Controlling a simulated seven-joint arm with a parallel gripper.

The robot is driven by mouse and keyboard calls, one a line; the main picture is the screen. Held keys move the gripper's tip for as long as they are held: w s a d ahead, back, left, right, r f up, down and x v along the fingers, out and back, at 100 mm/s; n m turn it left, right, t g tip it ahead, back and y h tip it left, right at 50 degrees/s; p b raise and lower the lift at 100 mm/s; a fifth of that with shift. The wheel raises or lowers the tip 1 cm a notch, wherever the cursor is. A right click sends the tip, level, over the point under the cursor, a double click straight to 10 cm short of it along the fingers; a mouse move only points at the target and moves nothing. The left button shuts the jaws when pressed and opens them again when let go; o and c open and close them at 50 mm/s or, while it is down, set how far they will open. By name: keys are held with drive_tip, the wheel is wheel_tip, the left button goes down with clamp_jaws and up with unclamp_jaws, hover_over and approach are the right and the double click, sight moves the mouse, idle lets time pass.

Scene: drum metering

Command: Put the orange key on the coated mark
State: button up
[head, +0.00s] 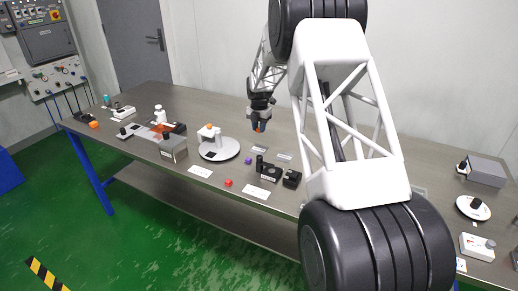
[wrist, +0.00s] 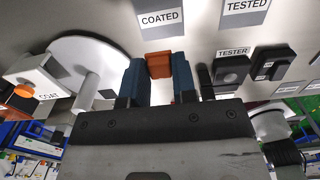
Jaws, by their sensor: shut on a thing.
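My gripper (head: 258,126) is over the table in the head view. In the wrist view its two blue fingers (wrist: 159,72) are shut on the orange key (wrist: 159,61), a small block between the fingertips. In the head view only a bit of the key (head: 257,131) shows under the fingers. The coated mark (wrist: 160,17), a grey plate labelled COATED, lies just beyond the key in the wrist view. In the head view the coated mark (head: 259,149) is on the table, below the gripper in the picture. The key appears held above the table.
A tested mark (wrist: 246,10) lies right of the coated mark. The black tester (wrist: 232,68) stands near, on the right. A white round coater plate (head: 219,149) with a post stands left. A purple cube (head: 248,161) and red cube (head: 228,183) lie in front.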

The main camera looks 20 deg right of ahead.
hover_over(259, 150)
drive_tip(key=shift+w+f, duration=0.15)
drive_tip(key=shift+f, duration=2.75)
drive_tip(key=shift+f, duration=1.85)
drive_tip(key=shift+f, duration=0.15)
drive_tip(key=o, duration=0.9)
drive_tip(key=shift+o, duration=0.2)
wheel_tip(259, 150, up, 12)
